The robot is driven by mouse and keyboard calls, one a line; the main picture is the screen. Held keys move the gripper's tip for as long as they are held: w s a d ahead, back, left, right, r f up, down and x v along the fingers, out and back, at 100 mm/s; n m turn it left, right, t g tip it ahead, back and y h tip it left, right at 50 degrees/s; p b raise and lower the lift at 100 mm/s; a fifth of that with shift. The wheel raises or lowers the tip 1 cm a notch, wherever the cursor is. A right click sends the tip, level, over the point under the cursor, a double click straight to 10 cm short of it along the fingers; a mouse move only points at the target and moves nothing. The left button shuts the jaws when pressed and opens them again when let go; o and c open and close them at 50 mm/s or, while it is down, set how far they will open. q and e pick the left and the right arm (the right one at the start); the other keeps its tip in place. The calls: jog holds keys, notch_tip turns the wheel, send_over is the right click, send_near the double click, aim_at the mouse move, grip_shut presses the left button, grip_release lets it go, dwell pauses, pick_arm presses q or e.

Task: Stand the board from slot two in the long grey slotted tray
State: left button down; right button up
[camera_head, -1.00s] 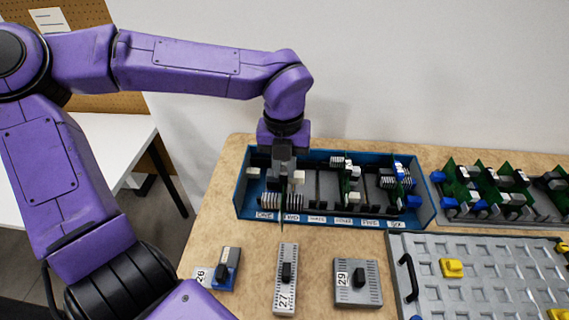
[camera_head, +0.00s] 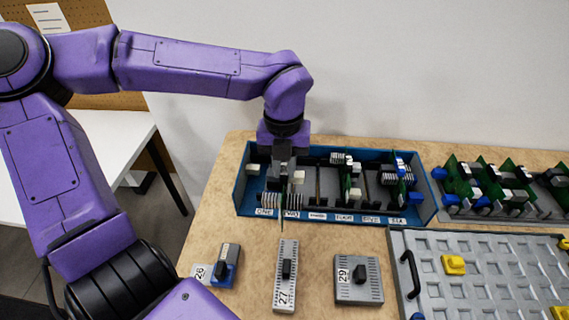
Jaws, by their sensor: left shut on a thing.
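A blue rack (camera_head: 242,197) stands at the back of the table, with its slots labelled ONE to SIX along the front. My left gripper (camera_head: 281,190) points down into it around slots one and two. It is shut on a board (camera_head: 282,217), seen nearly edge-on, at slot two. Most of this board is hidden by the gripper and the rack. Other boards (camera_head: 346,180) stand upright farther right in the rack. The long grey slotted tray (camera_head: 451,212) is at the right, holding several green boards upright. My right gripper is not in view.
Modules labelled 26 (camera_head: 226,268), 27 (camera_head: 286,290) and 29 (camera_head: 358,283) lie in front of the rack. A grey dimpled panel (camera_head: 480,270) with a black handle and yellow pieces lies at the right front. Bare table shows between the modules.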

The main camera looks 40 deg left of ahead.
pick_arm(q)
jog(key=shift+f+b, duration=1.9)
jog(key=shift+f, duration=0.8)
dwell(0.9)
jog(key=c, duration=0.8)
grip_release()
jog(key=shift+c, duration=0.2)
